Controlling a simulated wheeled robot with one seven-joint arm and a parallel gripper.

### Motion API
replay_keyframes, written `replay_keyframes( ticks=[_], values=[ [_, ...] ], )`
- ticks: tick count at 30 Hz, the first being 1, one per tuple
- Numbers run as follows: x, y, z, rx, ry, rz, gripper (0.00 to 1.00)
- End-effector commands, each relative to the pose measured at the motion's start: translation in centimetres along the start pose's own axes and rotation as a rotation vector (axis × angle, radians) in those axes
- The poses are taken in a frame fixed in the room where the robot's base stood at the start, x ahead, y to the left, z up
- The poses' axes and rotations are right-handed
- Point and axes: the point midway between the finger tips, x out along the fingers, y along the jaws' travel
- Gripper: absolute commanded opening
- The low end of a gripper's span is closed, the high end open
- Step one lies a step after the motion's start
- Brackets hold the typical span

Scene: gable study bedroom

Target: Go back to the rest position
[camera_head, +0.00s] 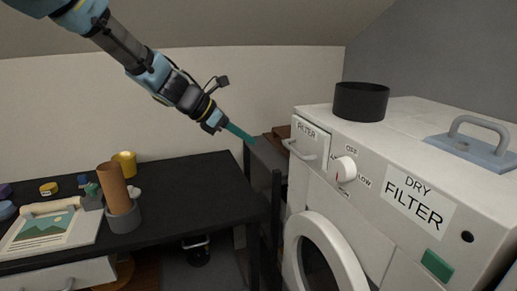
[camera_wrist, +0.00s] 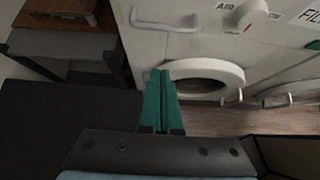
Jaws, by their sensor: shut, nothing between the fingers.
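My gripper (camera_head: 239,133) is at the end of my arm, raised above the gap between the black desk and the white dryer. Its teal fingers are together and hold nothing. In the wrist view my gripper (camera_wrist: 161,76) points toward the front of the dryer, with the round door below the panel beyond the fingertips. The dryer (camera_head: 412,255) stands at the right in the head view, with a filter handle (camera_head: 301,150) and a white knob (camera_head: 343,169) on its front. My gripper is apart from the dryer and the desk.
The black desk (camera_head: 190,190) carries a brown cylinder in a grey holder (camera_head: 123,217), a yellow cup (camera_head: 124,164) and a picture board (camera_head: 45,232). A black round container (camera_head: 361,101) and a blue handled plate (camera_head: 473,151) are on the dryer. The desk's right part is clear.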

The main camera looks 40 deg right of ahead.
Motion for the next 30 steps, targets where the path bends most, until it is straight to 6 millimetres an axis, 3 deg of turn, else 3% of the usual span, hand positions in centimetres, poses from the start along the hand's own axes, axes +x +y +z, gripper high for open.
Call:
replay_keyframes(
  ticks=[11, 14, 17, 23, 26, 30],
  values=[
    [-1.3, 0.0, -0.1, 0.002, 0.003, 0.000, 0.00],
    [-2.0, 0.0, -1.5, 0.043, 0.036, 0.011, 0.00],
    [-4.0, 0.1, -5.2, 0.155, 0.126, 0.033, 0.00],
    [-11.9, -1.2, -16.7, 0.513, 0.422, 0.018, 0.00],
    [-16.5, -3.1, -22.1, 0.690, 0.564, -0.042, 0.00],
    [-22.8, -7.1, -28.6, 0.921, 0.728, -0.181, 0.00]
  ],
)
